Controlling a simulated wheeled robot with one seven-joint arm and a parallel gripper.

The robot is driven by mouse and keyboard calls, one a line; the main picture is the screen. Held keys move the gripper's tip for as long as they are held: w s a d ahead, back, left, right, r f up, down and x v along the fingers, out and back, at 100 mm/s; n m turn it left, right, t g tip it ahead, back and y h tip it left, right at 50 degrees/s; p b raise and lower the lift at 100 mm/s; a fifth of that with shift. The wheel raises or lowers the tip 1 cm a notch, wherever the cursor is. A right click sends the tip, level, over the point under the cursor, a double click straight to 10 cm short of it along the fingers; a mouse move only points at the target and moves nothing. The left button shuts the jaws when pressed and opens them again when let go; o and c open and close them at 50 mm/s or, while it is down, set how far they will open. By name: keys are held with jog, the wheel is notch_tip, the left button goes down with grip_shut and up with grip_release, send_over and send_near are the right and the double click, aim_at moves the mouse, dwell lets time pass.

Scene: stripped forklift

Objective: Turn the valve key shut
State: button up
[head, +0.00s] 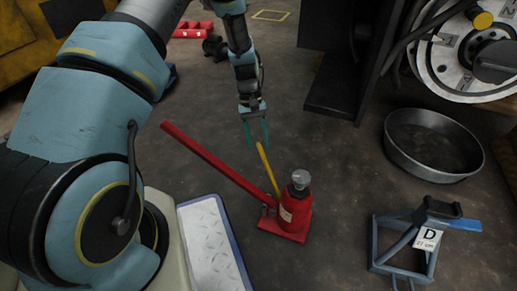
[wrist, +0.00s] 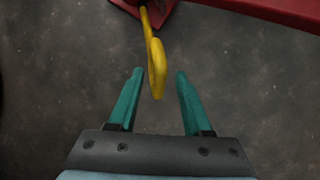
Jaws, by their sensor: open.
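The valve key is a yellow bar (head: 267,168) that rises at a slant from the base of the red bottle jack (head: 297,208) in the head view. In the wrist view the key's flattened free end (wrist: 157,70) points at my gripper (wrist: 154,74). My gripper is open and empty, with teal fingers on either side of the key's end. It does not visibly touch the key. In the head view my gripper (head: 255,130) is just above the key's upper end. The key's foot at the jack is partly hidden in the wrist view.
The jack's long red handle (head: 215,158) slants up to the left, beside the key. A round metal pan (head: 432,145) and a blue-grey stand (head: 420,240) marked D lie to the right. A dark upright post (head: 338,85) stands behind. Floor between is clear.

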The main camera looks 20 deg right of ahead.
jog(key=shift+s+f, duration=0.3)
jog(key=shift+f, duration=0.35)
jog(key=shift+c, duration=0.4)
grip_shut()
